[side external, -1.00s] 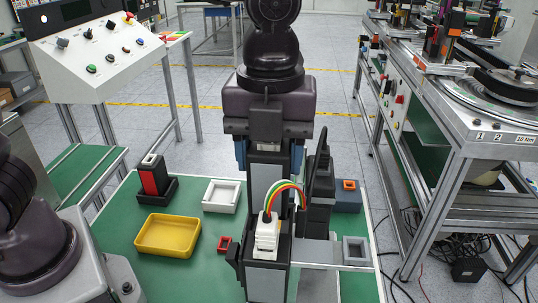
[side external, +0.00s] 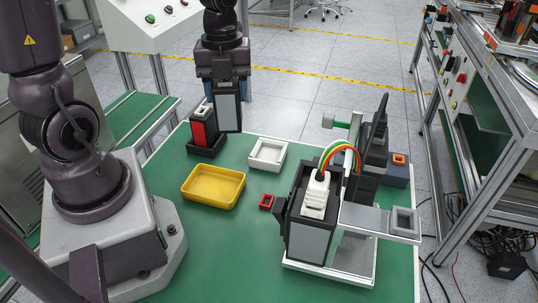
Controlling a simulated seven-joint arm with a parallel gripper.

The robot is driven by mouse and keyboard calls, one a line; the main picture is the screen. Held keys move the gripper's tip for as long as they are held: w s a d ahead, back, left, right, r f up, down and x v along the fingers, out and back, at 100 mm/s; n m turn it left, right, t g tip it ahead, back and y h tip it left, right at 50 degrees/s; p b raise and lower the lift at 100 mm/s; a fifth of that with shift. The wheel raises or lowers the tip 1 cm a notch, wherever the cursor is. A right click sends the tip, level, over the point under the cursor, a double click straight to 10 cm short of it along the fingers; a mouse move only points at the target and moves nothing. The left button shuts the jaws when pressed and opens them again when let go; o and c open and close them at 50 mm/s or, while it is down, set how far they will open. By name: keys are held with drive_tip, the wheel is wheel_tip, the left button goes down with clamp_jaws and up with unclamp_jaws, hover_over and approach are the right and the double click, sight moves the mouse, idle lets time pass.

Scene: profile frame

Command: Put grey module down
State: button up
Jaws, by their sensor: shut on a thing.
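My gripper (side external: 223,72) is shut on a grey module (side external: 228,106), a dark block with a light grey front face, held upright at the back of the green table (side external: 240,230). The module is just right of a red module (side external: 199,133) that stands in a dark holder (side external: 207,146), and it partly hides that holder. I cannot tell whether its lower end touches anything. Another grey-faced module (side external: 309,242) stands in the metal frame (side external: 350,272) at the right, with a white plug (side external: 316,195) on top.
A yellow tray (side external: 213,204), a white open box (side external: 267,144) and a small red square part (side external: 266,202) lie on the table. Coloured wires (side external: 349,151) arch up from the plug. A grey square part (side external: 403,221) sits at the frame's right end. The front of the table is clear.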

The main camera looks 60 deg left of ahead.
sight(216, 106)
drive_tip(key=shift+s+a+f+m, duration=0.15)
drive_tip(key=shift+s+f+m, duration=0.3)
drive_tip(key=shift+s+f, duration=0.15)
drive_tip(key=shift+s+a+f+m, duration=0.15)
drive_tip(key=shift+s+f+m, duration=0.3)
drive_tip(key=shift+s+f, duration=0.15)
drive_tip(key=shift+d+f+m, duration=0.25)
drive_tip(key=shift+m, duration=0.35)
drive_tip(key=shift+f+m, duration=0.1)
drive_tip(key=shift+m, duration=0.2)
drive_tip(key=shift+w+a, duration=0.15)
drive_tip(key=shift+w, duration=0.2)
drive_tip(key=shift+w+a+f, duration=0.65)
drive_tip(key=shift+w+f, duration=1.5)
drive_tip(key=shift+w+a+f, duration=0.65)
drive_tip(key=shift+w+f, duration=1.5)
drive_tip(key=shift+w, duration=0.05)
drive_tip(key=shift+w+a+f, duration=0.65)
drive_tip(key=shift+w+f, duration=1.5)
drive_tip(key=shift+f, duration=0.1)
